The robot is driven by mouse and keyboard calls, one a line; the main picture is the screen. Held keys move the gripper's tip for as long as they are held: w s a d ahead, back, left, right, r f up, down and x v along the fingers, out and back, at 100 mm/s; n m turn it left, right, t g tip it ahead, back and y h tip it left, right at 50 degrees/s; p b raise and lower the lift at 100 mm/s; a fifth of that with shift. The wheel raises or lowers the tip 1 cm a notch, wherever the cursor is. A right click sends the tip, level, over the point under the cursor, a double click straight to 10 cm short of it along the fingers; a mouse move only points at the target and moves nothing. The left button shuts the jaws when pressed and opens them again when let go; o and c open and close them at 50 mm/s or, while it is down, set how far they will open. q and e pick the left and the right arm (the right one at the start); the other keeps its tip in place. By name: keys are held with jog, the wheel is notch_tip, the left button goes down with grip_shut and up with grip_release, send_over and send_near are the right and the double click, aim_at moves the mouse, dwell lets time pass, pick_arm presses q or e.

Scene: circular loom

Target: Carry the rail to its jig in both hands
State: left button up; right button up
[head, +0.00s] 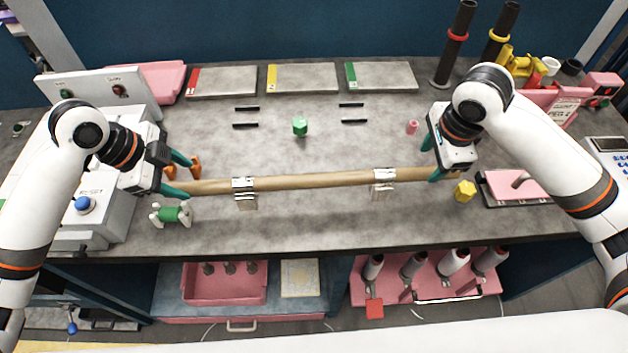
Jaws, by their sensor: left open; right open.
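The rail (310,181) is a long tan wooden rod lying left to right near the front of the grey bench. It rests across two silver metal brackets, a left one (245,200) and a right one (383,190). My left gripper (180,176) is open at the rail's left end, its teal fingers on the far and near sides of it. My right gripper (433,160) is open at the right end, which it partly hides. I cannot tell whether the fingers touch the rail.
A green block (300,127) stands mid-bench behind the rail. A green spool (172,214) lies near my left gripper, and a yellow block (465,191) near my right. A pink tray (515,188) is at right. Flat grey panels (303,79) line the back. The bench's middle is mostly clear.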

aim_at(208, 190)
pick_arm(q)
jog(key=x, duration=0.8)
jog(key=shift+d+f, duration=0.1)
jog(key=shift+f, duration=0.2)
pick_arm(e)
jog(key=f, duration=0.2)
jog(key=w+f, duration=0.1)
jog(key=f, duration=0.5)
jog(key=shift+w+f, duration=0.2)
jog(key=shift+w, duration=0.1)
pick_arm(q)
jog(key=shift+c, duration=0.2)
pick_arm(e)
jog(key=shift+c, duration=0.2)
pick_arm(q)
grip_shut()
pick_arm(e)
grip_shut()
pick_arm(q)
jog(key=shift+r, duration=0.15)
pick_arm(e)
jog(key=shift+r, duration=0.1)
